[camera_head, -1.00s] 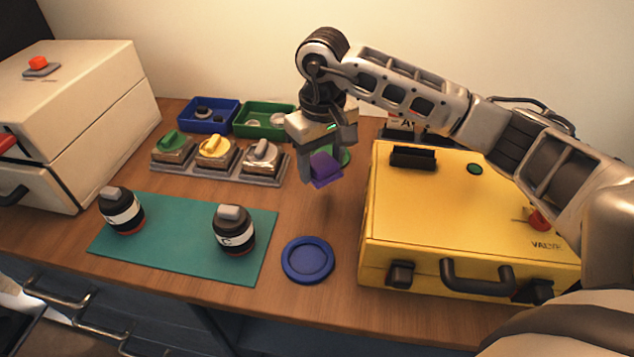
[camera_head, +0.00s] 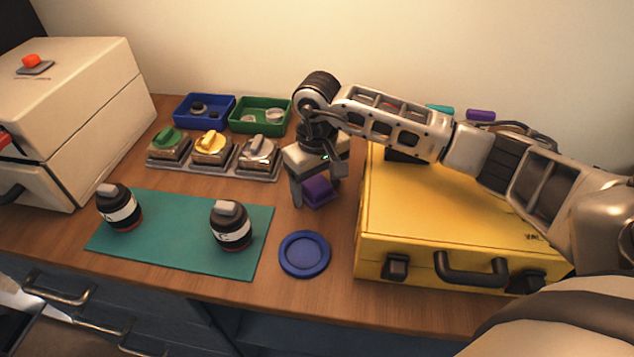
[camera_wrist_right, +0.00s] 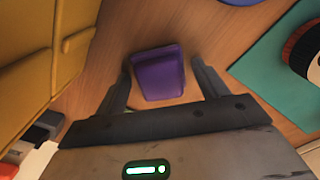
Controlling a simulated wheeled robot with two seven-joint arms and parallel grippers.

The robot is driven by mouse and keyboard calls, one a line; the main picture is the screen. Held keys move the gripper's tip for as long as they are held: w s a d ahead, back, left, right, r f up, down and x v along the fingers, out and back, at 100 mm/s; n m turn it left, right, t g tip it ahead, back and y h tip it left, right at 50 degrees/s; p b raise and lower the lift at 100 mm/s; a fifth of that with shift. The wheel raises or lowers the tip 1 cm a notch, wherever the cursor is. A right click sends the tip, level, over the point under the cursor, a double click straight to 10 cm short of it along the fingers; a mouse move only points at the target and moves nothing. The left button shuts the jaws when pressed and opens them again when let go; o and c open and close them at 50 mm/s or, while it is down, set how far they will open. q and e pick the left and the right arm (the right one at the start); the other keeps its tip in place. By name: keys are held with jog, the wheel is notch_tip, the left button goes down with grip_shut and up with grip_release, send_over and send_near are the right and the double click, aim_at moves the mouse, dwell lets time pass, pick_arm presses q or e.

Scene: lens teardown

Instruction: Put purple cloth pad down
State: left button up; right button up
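The purple cloth pad (camera_head: 318,190) lies on the wooden table between the yellow case and the blue round dish. It also shows in the right wrist view (camera_wrist_right: 158,74), between the two fingers. My right gripper (camera_head: 317,196) is open around the pad, pointing down. In the right wrist view a clear gap shows between the pad and the right-hand finger, and the left-hand finger is close to the pad's edge. My left gripper is not in view.
The yellow case (camera_head: 450,215) stands close to the right of the gripper. The blue round dish (camera_head: 304,254) lies in front. A teal mat (camera_head: 170,240) with two lens barrels is at left. Behind are a tray of three knobbed blocks and blue (camera_head: 190,122) and green (camera_head: 245,126) bins.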

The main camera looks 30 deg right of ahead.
aim_at(317, 183)
jog(key=shift+r, duration=0.2)
pick_arm(q)
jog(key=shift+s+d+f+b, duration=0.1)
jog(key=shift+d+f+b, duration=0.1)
jog(key=shift+b, duration=0.55)
pick_arm(e)
notch_tip(317, 183, up, 12)
